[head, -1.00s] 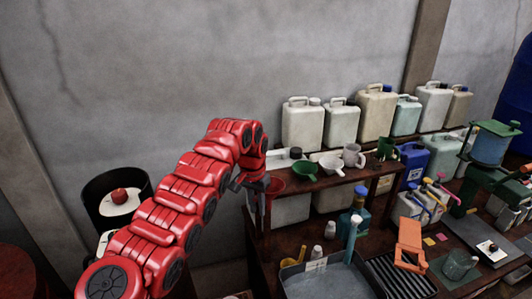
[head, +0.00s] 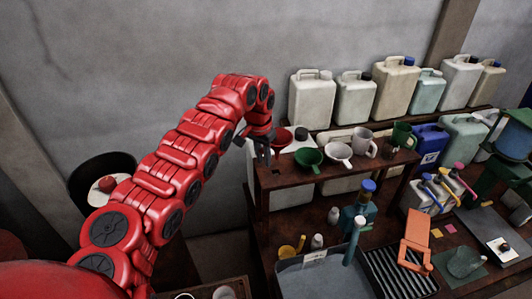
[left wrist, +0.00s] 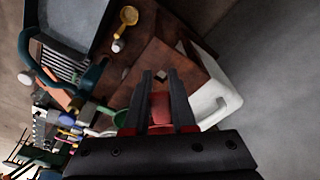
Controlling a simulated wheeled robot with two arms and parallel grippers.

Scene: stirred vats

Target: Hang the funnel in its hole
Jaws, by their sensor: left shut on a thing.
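My left gripper (head: 262,152) is shut on the red funnel (head: 283,137), above and behind the left end of the brown wooden rack shelf (head: 290,181). In the left wrist view, the funnel (left wrist: 160,108) shows as a red shape between the two fingers (left wrist: 160,95). Its spout is hidden in the head view. A small hole (left wrist: 161,74) shows in the shelf's bare left end, just beyond the fingertips. The funnel is apart from that hole. A green funnel (head: 308,158) and a white funnel (head: 340,152) sit along the shelf. My right gripper is out of view.
Grey and green mugs (head: 362,143) stand right of the funnels. Pale canisters (head: 312,97) line the wall behind. Below the shelf are a blue-capped bottle (head: 357,208), a grey tray (head: 325,278) and an orange bracket (head: 416,238).

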